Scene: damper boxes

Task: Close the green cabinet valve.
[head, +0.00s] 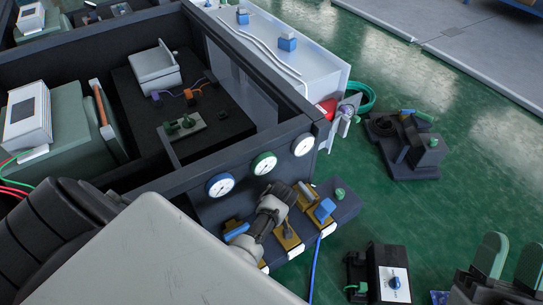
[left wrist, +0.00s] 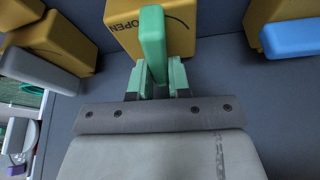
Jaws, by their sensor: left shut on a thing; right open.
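The green cabinet valve shows in the left wrist view as a green lever handle (left wrist: 152,38) on a yellow body (left wrist: 183,38). The word OPEN is left of the handle and a curved arrow line is right of it. My left gripper (left wrist: 158,72) is shut on the handle, its green fingers on both sides. The handle runs nearly straight up in that picture. In the head view my left arm hides this valve, and I cannot make out the handle there. My right gripper (head: 511,256) is open and empty at the lower right of the head view.
Dial gauges line the dark cabinet's (head: 240,190) front, including one green-rimmed gauge (head: 264,163). A blue valve handle (left wrist: 290,38) and a pale handle (left wrist: 38,72) flank the gripped one. A dark box with a blue knob (head: 394,282) sits at lower right. Green floor (head: 385,215) lies open beyond.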

